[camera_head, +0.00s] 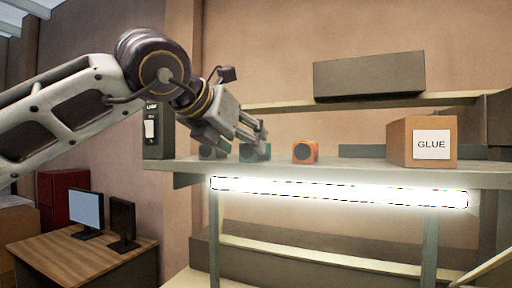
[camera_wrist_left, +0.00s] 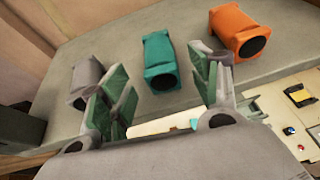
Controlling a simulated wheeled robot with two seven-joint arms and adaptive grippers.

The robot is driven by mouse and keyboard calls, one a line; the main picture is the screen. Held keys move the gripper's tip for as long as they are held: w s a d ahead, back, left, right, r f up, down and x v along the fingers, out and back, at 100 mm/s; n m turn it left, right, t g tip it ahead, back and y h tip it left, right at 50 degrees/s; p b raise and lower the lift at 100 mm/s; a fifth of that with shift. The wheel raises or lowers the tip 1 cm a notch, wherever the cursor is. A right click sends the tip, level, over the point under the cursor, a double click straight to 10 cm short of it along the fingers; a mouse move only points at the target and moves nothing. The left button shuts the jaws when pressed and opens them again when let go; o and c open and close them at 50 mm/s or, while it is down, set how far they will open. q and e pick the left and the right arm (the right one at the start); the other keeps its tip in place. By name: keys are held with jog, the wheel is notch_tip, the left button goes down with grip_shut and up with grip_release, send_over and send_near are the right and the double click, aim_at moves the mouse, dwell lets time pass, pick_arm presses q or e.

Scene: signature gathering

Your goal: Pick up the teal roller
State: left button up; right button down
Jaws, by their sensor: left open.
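The teal roller (camera_wrist_left: 160,62) lies on the grey shelf between a grey roller and an orange one. In the head view the teal roller (camera_head: 255,152) shows only partly behind my left gripper (camera_head: 254,140). My left gripper, also in the left wrist view (camera_wrist_left: 165,105), is open, with nothing between its fingers. Its fingers are spread to either side below the teal roller in that picture, and the roller lies beyond the gap. I cannot tell whether they touch it. My right gripper is not in view.
The orange roller (camera_head: 305,152) stands to the right and the grey roller (camera_wrist_left: 86,76) to the left. The shelf (camera_head: 350,174) also holds a cardboard GLUE box (camera_head: 408,140) at right. A lit tube (camera_head: 340,192) runs below the shelf. A desk with a monitor (camera_head: 86,208) stands lower left.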

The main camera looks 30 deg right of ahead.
pick_arm(q)
jog(key=shift+w+d+f, duration=0.1)
jog(key=shift+w+d, duration=0.1)
jog(key=shift+d, duration=0.1)
jog(key=c, duration=1.2)
